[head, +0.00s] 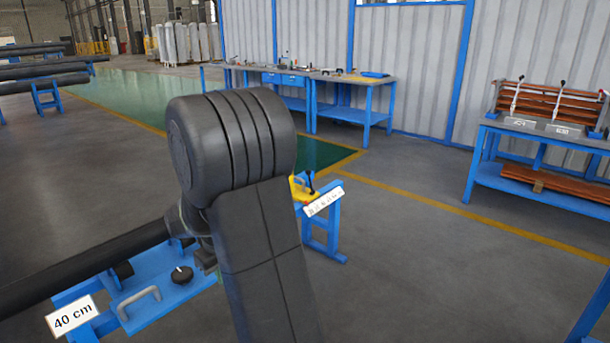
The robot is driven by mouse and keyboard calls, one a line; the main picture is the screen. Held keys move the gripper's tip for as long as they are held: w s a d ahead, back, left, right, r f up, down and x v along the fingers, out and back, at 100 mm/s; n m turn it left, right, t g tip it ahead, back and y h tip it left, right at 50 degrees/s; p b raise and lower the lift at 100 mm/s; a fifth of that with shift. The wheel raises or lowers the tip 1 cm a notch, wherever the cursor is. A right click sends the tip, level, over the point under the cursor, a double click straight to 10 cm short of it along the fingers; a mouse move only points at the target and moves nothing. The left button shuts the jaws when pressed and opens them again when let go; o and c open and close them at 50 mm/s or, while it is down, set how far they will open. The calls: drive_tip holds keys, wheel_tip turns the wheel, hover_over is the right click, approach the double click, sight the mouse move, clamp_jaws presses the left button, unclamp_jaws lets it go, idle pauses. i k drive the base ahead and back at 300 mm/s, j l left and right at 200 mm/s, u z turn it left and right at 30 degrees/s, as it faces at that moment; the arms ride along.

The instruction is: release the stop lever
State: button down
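A yellow fixture with a small black-handled lever (309,182) stands on a blue stand, just right of my arm; my arm hides part of it. A white label (323,200) is on the stand's front, its writing too small to read. I cannot tell for sure that this is the stop lever. My dark grey arm fills the middle of the view. What looks like my gripper (207,262) shows partly at the arm's left, beside the blue plate and apart from the yellow fixture. Its fingers are hidden, so its opening does not show.
A long black pipe (85,265) lies at the left by a blue plate with a black knob (181,274), a grey handle (139,301) and a "40 cm" sign (73,316). A right bench (540,180) carries two upright levers (516,98). Floor between is clear.

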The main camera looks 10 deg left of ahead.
sight(308, 173)
drive_tip(key=i, duration=0.55)
drive_tip(key=i+j+z, duration=0.15)
drive_tip(key=i, duration=1)
drive_tip(key=i+j+z, duration=0.15)
drive_tip(key=i, duration=0.4)
drive_tip(key=i+j, duration=0.2)
drive_tip(key=i, duration=0.35)
drive_tip(key=l+z, duration=0.05)
